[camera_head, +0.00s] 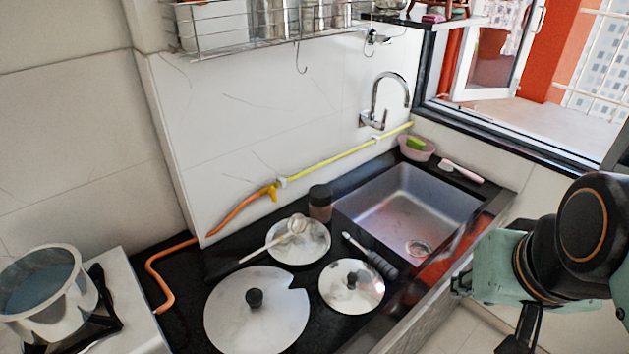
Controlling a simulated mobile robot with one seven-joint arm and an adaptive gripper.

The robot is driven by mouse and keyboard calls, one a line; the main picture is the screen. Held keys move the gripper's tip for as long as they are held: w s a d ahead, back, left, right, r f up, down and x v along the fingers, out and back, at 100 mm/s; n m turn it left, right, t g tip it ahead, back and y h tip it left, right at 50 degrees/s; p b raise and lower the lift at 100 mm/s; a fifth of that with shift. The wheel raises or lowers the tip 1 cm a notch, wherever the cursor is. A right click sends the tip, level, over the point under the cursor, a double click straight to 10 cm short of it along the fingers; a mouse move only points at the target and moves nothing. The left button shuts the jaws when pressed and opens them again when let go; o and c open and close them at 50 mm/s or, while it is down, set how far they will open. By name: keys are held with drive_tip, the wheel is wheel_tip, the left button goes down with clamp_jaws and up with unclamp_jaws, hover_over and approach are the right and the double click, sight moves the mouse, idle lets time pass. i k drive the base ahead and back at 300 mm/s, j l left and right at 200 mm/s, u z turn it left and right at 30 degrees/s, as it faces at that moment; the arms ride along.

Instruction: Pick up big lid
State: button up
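The big lid (275,325) is a large round grey-white disc with a black knob in its middle and a notch in its upper right rim. It lies flat on the black counter at the lower middle. A smaller shiny lid (345,300) with a knob lies just right of it. My arm (560,250) enters at the right edge, well apart from the big lid. Dark parts of it run down to the bottom edge. I cannot make out the fingertips or anything held.
A white plate with a ladle (292,246) lies behind the big lid, beside a brown jar (320,203). A black-handled brush (371,257) lies near the sink (405,205). A pot (45,290) stands on a stove at left. An orange hose (158,272) crosses the left counter.

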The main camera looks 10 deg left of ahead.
sight(253, 309)
drive_tip(key=u, duration=3.15)
drive_tip(key=z, duration=1.35)
drive_tip(key=l+z, duration=0.2)
drive_tip(key=l+u, duration=0.2)
drive_tip(key=l, duration=0.5)
